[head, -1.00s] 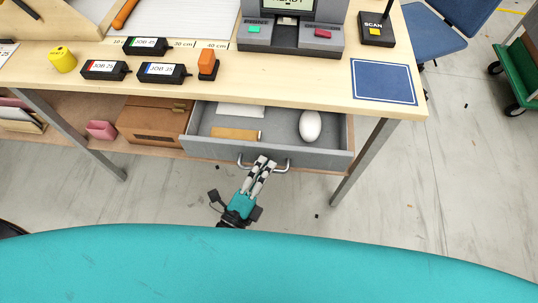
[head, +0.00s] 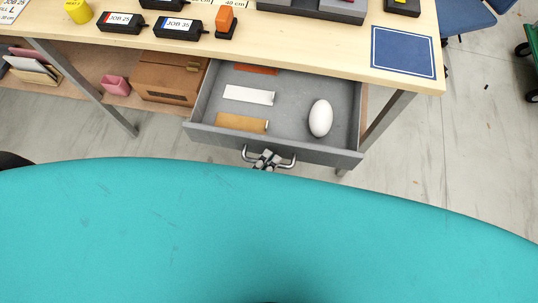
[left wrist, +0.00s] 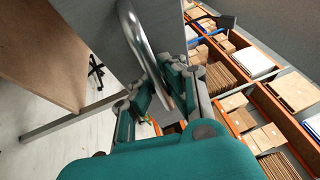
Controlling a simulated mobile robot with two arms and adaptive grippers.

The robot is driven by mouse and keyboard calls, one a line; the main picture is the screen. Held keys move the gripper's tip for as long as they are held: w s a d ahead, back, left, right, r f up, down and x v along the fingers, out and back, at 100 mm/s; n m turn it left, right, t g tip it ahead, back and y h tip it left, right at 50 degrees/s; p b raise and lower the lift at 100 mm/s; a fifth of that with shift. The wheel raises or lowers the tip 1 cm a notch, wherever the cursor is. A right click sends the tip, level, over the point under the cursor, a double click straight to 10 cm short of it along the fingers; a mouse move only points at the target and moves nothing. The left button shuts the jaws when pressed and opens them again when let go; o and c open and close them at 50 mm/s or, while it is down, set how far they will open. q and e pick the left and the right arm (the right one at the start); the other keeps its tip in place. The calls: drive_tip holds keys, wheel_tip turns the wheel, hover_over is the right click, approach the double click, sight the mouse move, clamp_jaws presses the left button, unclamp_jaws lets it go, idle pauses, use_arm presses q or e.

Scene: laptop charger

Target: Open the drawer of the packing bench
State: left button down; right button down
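The grey drawer (head: 330,151) of the packing bench (head: 300,50) stands well out from under the worktop, its inside showing. My left gripper (head: 267,158) is at the metal bar handle (head: 288,162) on the drawer front, mostly hidden by my teal body. In the left wrist view the handle (left wrist: 136,32) runs between the fingers of my left gripper (left wrist: 165,85), which are closed around it. My right gripper is in neither view.
In the drawer lie a white egg-shaped object (head: 320,118), a white strip (head: 248,95), a tan strip (head: 241,122) and an orange strip (head: 256,69). A bench leg (head: 388,118) stands right of the drawer. A brown box (head: 171,77) sits on the lower shelf.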

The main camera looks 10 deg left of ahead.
use_arm(q)
drive_tip(key=c, duration=1.4)
unclamp_jaws()
drive_tip(key=shift+f, duration=0.1)
drive_tip(key=v, duration=1.2)
